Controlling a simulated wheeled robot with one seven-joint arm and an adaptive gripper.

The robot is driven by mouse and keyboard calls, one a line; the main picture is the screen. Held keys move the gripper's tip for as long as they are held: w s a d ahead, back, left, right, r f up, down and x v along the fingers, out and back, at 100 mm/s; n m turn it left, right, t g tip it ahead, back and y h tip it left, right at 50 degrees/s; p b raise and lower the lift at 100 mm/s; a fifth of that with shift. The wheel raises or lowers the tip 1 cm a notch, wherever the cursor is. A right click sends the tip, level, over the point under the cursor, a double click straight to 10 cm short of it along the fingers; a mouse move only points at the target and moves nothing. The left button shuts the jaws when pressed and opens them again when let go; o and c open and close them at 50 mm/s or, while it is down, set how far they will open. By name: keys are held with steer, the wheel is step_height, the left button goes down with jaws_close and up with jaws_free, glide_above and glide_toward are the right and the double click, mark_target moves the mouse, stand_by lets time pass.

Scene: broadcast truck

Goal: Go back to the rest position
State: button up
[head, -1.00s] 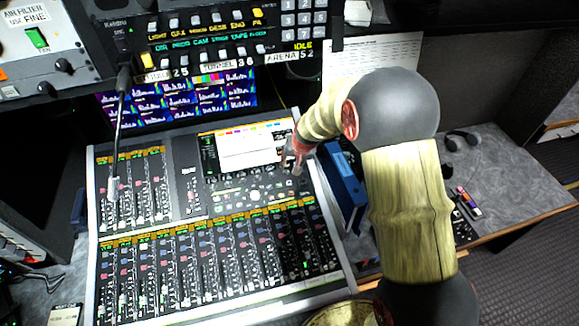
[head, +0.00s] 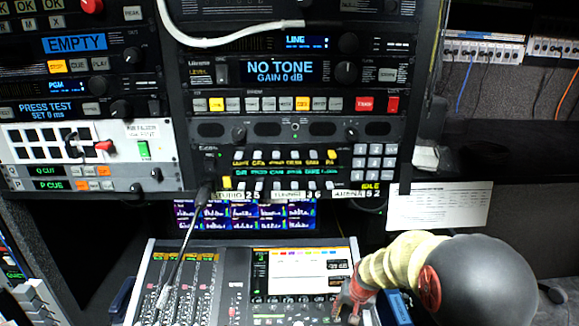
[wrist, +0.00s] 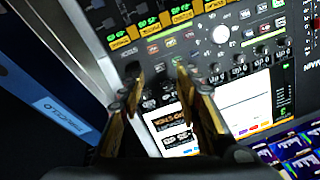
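My gripper (head: 345,306) is at the lower right of the head view, by the right edge of the mixing console's screen (head: 298,272). In the wrist view the two fingers of my gripper (wrist: 160,70) stand apart with nothing between them. The console panel (wrist: 225,45) with its buttons and screen lies beyond the fingertips. My arm bends down and out of the head view at the right, so its lower links are hidden.
A blue binder (head: 396,308) stands right of the console, close to my gripper; it also shows in the wrist view (wrist: 60,112). A gooseneck microphone (head: 183,240) rises over the console. Equipment racks (head: 290,130) stand behind. A paper sheet (head: 440,207) hangs at right.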

steer(key=s+r+n+b, duration=0.1)
steer(key=s+r+b, duration=0.1)
steer(key=s+r, duration=0.4)
steer(key=s+r+n+t+b, duration=0.1)
steer(key=s+r+b, duration=0.2)
steer(key=s, duration=1.2)
steer(key=s+r+n+t+h+b, duration=0.1)
steer(key=s+r+b, duration=0.2)
steer(key=s+r, duration=0.6)
steer(key=shift+s+a+r+n, duration=0.15)
steer(key=shift+s+r+n, duration=0.2)
steer(key=shift+s, duration=0.4)
